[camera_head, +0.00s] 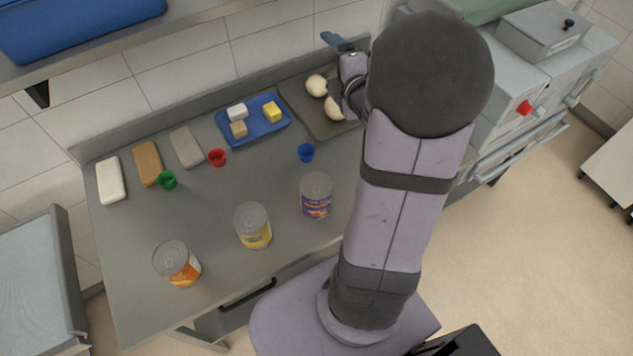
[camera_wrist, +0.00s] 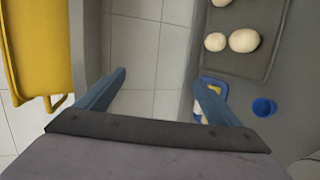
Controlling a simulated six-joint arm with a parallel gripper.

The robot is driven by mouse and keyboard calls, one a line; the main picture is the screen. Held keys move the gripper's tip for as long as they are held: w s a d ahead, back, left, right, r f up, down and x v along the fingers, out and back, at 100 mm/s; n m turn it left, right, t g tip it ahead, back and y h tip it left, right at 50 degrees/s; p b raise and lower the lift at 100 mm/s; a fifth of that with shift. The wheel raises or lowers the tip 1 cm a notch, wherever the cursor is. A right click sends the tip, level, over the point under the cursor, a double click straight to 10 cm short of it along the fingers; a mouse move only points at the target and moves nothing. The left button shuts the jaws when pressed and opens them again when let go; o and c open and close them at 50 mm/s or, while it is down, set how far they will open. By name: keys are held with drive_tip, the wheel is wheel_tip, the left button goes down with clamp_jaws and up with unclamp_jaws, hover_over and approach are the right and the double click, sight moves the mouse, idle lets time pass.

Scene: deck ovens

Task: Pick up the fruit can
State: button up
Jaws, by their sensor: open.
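Three cans stand upright on the steel counter in the head view: one with an orange label (camera_head: 177,263) at front left, one with a yellow label (camera_head: 253,226) in the middle, and one with a purple label (camera_head: 316,196) at right. The labels are too small to read, so I cannot tell which is the fruit can. My gripper (camera_head: 337,42) is at the back of the counter near the wall, far from the cans. In the wrist view my gripper (camera_wrist: 160,76) has its blue fingers spread with nothing between them. No can shows in that view.
A dark tray (camera_head: 295,93) with pale dough balls lies near my gripper. A blue tray (camera_head: 262,128) holds small blocks. Blue (camera_head: 306,152), red (camera_head: 217,157) and green (camera_head: 167,180) cups stand behind the cans. A yellow container (camera_wrist: 35,45) shows in the wrist view.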

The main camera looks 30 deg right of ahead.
drive_tip(key=w+a+r+n+t+y+p, duration=0.2)
drive_tip(key=a+r+n+t, duration=0.1)
drive_tip(key=a+r, duration=0.3)
drive_tip(key=w+a+r+n+t+y+p, duration=0.1)
drive_tip(key=w+a+r+n+t+y, duration=0.15)
drive_tip(key=r, duration=0.55)
drive_tip(key=m+g+y+b, duration=0.3)
drive_tip(key=m+y+b, duration=0.3)
drive_tip(key=m+b, duration=0.65)
hover_over(328, 198)
drive_tip(key=w+p, duration=0.2)
drive_tip(key=shift+m+t, duration=0.25)
drive_tip(key=shift+m, duration=0.25)
wheel_tip(328, 198, down, 32)
drive_tip(key=shift+f, duration=0.15)
drive_tip(key=f+m+b, duration=0.1)
drive_tip(key=f, duration=0.1)
drive_tip(key=s+f+m+h+b, duration=0.1)
drive_tip(key=f+m, duration=0.1)
drive_tip(key=f, duration=0.1)
drive_tip(key=shift+s+a+f+m, duration=0.1)
drive_tip(key=shift+s+f+m, duration=0.1)
drive_tip(key=shift+m, duration=0.1)
drive_tip(key=shift+w+a+r, duration=0.1)
drive_tip(key=shift+w+a, duration=0.1)
drive_tip(key=shift+w, duration=0.35)
drive_tip(key=shift+w+a+p, duration=0.15)
drive_tip(key=shift+w+p, duration=0.2)
drive_tip(key=shift+w, duration=0.2)
